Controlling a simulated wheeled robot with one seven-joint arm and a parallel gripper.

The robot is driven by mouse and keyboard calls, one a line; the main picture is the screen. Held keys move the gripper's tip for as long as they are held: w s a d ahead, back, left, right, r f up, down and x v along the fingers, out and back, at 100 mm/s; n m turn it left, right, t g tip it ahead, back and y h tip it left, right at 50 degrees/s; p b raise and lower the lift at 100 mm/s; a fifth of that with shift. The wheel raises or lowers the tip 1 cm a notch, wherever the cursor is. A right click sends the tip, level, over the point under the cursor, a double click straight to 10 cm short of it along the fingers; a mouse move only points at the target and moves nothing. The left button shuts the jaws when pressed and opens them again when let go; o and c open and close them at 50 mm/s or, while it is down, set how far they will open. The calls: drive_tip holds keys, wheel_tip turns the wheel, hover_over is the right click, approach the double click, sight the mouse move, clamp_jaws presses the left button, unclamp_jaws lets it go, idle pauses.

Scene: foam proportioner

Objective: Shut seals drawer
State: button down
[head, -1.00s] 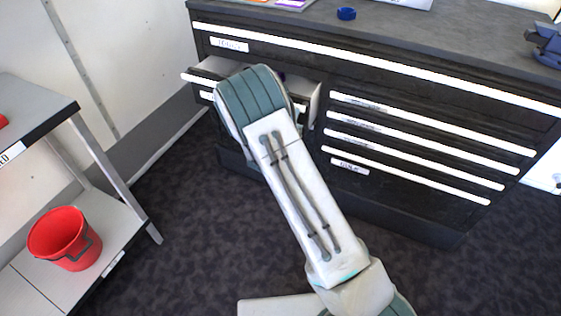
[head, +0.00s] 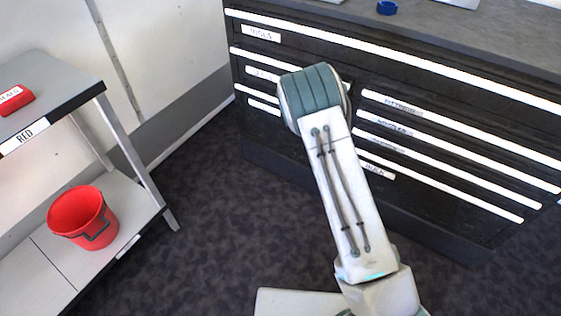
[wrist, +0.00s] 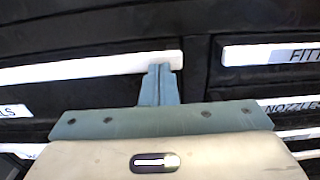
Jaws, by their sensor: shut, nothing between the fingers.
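The seals drawer (head: 240,63) is in the upper left of the dark cabinet in the head view, under the full-width top drawer. Its front looks flush with the cabinet, and its right part is hidden behind my arm. In the wrist view its white handle strip (wrist: 90,68) runs across the left, with a label ending in "LS" (wrist: 14,111) below. My gripper (wrist: 159,70) is shut and empty, its fingertips at the right end of that strip; whether they touch it is unclear. The head view hides my gripper behind the arm.
The fittings drawer handle (wrist: 270,54) is just right of my gripper. More shut drawers (head: 450,150) fill the cabinet's right side. A shelf unit (head: 130,150) with a red bucket (head: 82,217) stands left. Dark floor between is clear.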

drive_tip(key=shift+w+r, duration=0.1)
drive_tip(key=shift+r, duration=0.2)
drive_tip(key=p+v, duration=0.1)
drive_tip(key=v, duration=1.3)
drive_tip(key=s+d+r+m+g+h+p, duration=0.5)
drive_tip(key=s+d+r+m+g+p, duration=0.35)
drive_tip(key=d+r+m, duration=0.45)
drive_tip(key=s+d+r+m+g+y+p, duration=0.1)
drive_tip(key=s+d+r+m+g+y, duration=0.2)
drive_tip(key=s, duration=0.4)
drive_tip(key=s+d+r+m+g+y+p, duration=0.1)
drive_tip(key=s+d+r+m+g+p, duration=0.2)
drive_tip(key=s, duration=0.4)
drive_tip(key=s+a+r+m+t+y+p, duration=0.1)
drive_tip(key=s+a+r+m+y+p, duration=0.5)
drive_tip(key=s, duration=0.8)
drive_tip(key=a+r+m+y, duration=0.3)
drive_tip(key=r+m, duration=0.2)
drive_tip(key=r, duration=0.1)
drive_tip(key=shift+a+r+m+p, duration=0.2)
drive_tip(key=shift+m+p, duration=0.2)
